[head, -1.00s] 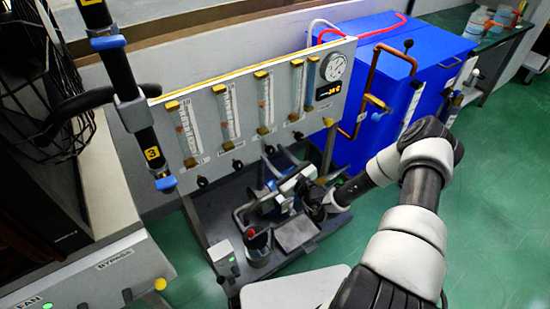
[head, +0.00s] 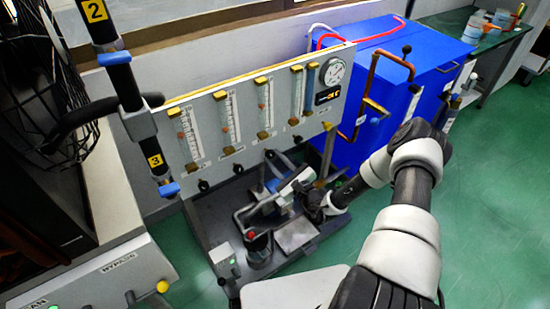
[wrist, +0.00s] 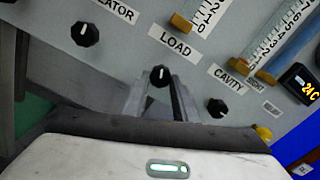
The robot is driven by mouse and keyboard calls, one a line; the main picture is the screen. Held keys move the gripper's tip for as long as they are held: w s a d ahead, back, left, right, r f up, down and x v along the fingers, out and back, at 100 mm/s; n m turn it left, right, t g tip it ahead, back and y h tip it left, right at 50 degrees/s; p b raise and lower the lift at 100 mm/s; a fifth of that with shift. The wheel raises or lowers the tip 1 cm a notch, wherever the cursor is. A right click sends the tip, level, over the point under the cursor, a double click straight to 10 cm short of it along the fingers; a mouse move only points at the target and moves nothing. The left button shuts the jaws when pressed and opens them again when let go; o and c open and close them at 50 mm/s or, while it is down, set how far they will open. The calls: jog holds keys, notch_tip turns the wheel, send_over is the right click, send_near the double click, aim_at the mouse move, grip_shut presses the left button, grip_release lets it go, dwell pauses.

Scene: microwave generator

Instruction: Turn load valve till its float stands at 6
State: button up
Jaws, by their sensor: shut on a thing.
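The load valve (wrist: 160,76) is a black knob with a white pointer mark under the LOAD label (wrist: 176,40) in the wrist view. Its mark points roughly up in that picture. My gripper (wrist: 160,88) is shut on this knob, one finger on each side. The load tube (wrist: 202,12) shows only its lower end, with scale marks from 0 to 2; no float shows there. In the head view the load tube (head: 264,103) is third from the left, with a small orange float inside; its reading is too small to tell.
The circulator knob (wrist: 85,34) and cavity knob (wrist: 217,108) flank the load valve. A round gauge (head: 334,72) is at the panel's upper right. Pump gear (head: 258,243) stands on the base below. A blue cabinet (head: 390,70) is to the right. Green floor (head: 480,220) is clear there.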

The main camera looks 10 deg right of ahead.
jog(key=o, duration=1.1)
jog(key=shift+s, duration=0.15)
jog(key=p+v, duration=0.2)
jog(key=v, duration=1.5)
jog(key=shift+s+d+f+p, duration=0.1)
jog(key=shift+p, duration=0.2)
